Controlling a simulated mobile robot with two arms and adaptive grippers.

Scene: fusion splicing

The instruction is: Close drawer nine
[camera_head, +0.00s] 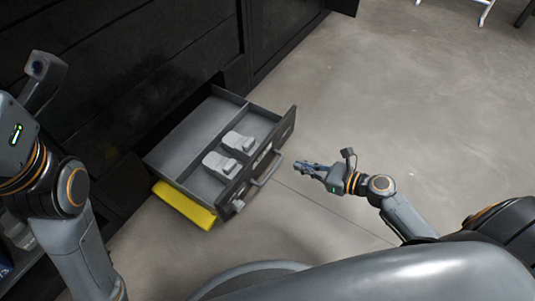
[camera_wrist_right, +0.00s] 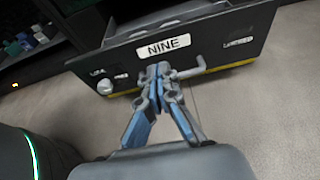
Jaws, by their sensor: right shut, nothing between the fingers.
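Drawer nine (camera_head: 285,128) is pulled out of a black cabinet in the head view; inside are two light grey objects (camera_head: 221,163) (camera_head: 239,141). Its front (camera_wrist_right: 125,53) with a white "NINE" label fills the upper part of the right wrist view. A bar handle (camera_head: 268,169) sticks out from the front; it also shows in the wrist view (camera_wrist_right: 197,68). My right gripper (camera_head: 301,165) is shut and empty, in front of the drawer, with a small gap from the handle in the head view. It also shows in the wrist view (camera_wrist_right: 159,70). My left arm is at the left edge; its fingers are out of view.
A yellow piece (camera_head: 185,206) shows under the drawer's near side. The black cabinet (camera_head: 130,60) stands along the left and back. The grey floor (camera_head: 400,90) in front and to the right is clear. Small items stand on a shelf at the lower left (camera_head: 18,232).

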